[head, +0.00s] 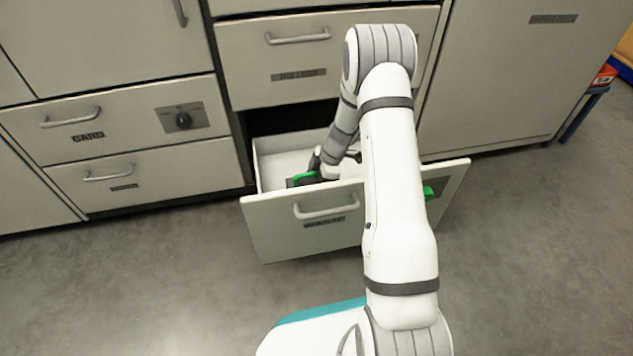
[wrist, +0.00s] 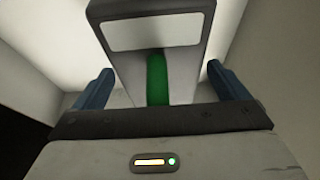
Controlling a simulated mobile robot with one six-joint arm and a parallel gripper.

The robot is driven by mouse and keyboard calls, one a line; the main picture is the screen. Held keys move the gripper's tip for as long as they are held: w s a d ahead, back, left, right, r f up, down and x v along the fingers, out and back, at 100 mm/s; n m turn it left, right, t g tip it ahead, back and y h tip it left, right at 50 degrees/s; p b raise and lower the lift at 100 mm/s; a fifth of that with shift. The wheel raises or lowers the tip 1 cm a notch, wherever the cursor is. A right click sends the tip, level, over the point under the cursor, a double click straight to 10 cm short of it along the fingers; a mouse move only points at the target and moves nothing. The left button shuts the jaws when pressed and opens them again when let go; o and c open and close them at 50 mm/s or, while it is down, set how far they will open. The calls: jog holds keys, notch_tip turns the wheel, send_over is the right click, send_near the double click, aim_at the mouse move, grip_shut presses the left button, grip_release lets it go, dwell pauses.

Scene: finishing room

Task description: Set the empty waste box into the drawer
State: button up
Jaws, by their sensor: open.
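The waste box (wrist: 150,35) is grey with a pale panel and a green strip. In the wrist view it stands between the two blue fingers of my gripper (wrist: 160,85), with a gap visible on each side. My gripper is open. In the head view, a dark form with green on it, likely the box (head: 303,180), shows low inside the pulled-out drawer (head: 277,215), behind its front panel. My arm and the drawer front hide much of it, and I cannot see its underside or whether it is empty.
A closed drawer (head: 330,62) is above the open one, and closed drawers (head: 140,180) stand to the left. A tall cabinet door (head: 510,75) is on the right. A green piece (head: 430,191) shows by the drawer front's right part. The grey floor (head: 150,280) is clear.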

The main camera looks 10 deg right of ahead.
jog(key=shift+r+p, duration=0.3)
jog(key=shift+p, duration=0.1)
jog(key=s+d+r+m+p, duration=0.1)
jog(key=s+r+m+p, duration=0.1)
jog(key=r, duration=0.7)
jog(key=s+d+r+m+p, duration=0.1)
jog(key=s+d+r+p, duration=0.1)
jog(key=r, duration=0.8)
jog(key=s+a+r+m+h, duration=0.1)
jog(key=s+r+m, duration=0.3)
jog(key=s, duration=0.4)
jog(key=s+r+m+h, duration=0.2)
jog(key=s+r+m, duration=0.3)
jog(key=s, duration=0.3)
jog(key=s+a+r+m+t+h, duration=0.1)
jog(key=s+r+m, duration=0.4)
jog(key=s, duration=0.3)
jog(key=shift+a+r+m+h, duration=0.2)
jog(key=shift+a+m+h, duration=0.15)
jog(key=shift+m, duration=0.15)
